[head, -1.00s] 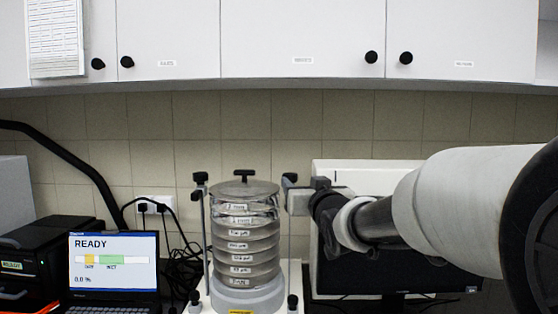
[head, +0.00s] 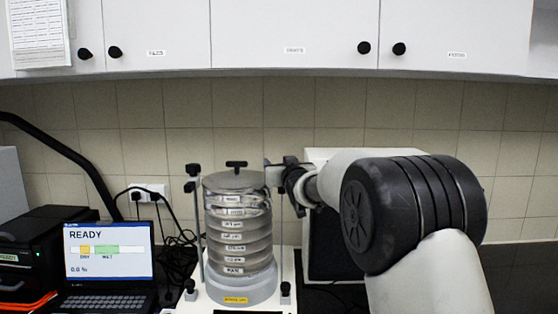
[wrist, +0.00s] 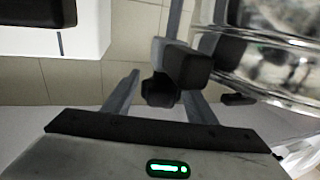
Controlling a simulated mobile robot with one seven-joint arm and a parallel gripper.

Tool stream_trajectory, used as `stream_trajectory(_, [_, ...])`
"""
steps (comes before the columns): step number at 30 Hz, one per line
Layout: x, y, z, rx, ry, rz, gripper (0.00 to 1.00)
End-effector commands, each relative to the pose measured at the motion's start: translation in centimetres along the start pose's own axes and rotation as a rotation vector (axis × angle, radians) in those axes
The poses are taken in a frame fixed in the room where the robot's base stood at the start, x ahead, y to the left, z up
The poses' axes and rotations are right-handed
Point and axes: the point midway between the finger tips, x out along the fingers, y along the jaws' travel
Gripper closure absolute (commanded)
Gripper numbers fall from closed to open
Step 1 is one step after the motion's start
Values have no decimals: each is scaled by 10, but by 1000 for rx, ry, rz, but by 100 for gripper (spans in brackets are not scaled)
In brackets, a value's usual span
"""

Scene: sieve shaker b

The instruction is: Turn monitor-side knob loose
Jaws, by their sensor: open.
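The sieve shaker's stack of clear and grey sieves (head: 236,236) stands upright on its base, with a grey lid and a black T-shaped handle on top. My gripper (head: 271,177) is at the upper right of the stack, on the monitor side, and hides most of the clamp there. In the wrist view, a black lobed knob (wrist: 160,89) lies between the open fingers of my gripper (wrist: 160,98). A black block (wrist: 196,68) sits close beside it, near the right finger. I cannot tell whether either finger touches the knob. The other side's black knob (head: 193,170) is clear on the left.
A laptop (head: 108,250) reading READY stands left of the shaker, with a black box (head: 40,245) beyond. The monitor (head: 320,250) behind my arm is mostly hidden. Wall cabinets (head: 290,35) hang above. Cables lie near the wall socket.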

Motion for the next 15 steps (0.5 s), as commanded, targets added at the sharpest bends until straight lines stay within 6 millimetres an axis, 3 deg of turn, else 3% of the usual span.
stream_trajectory(12, [9, 0, 0, 0, 0, 0, 49])
stream_trajectory(15, [9, 0, 0, 0, 0, 0, 65])
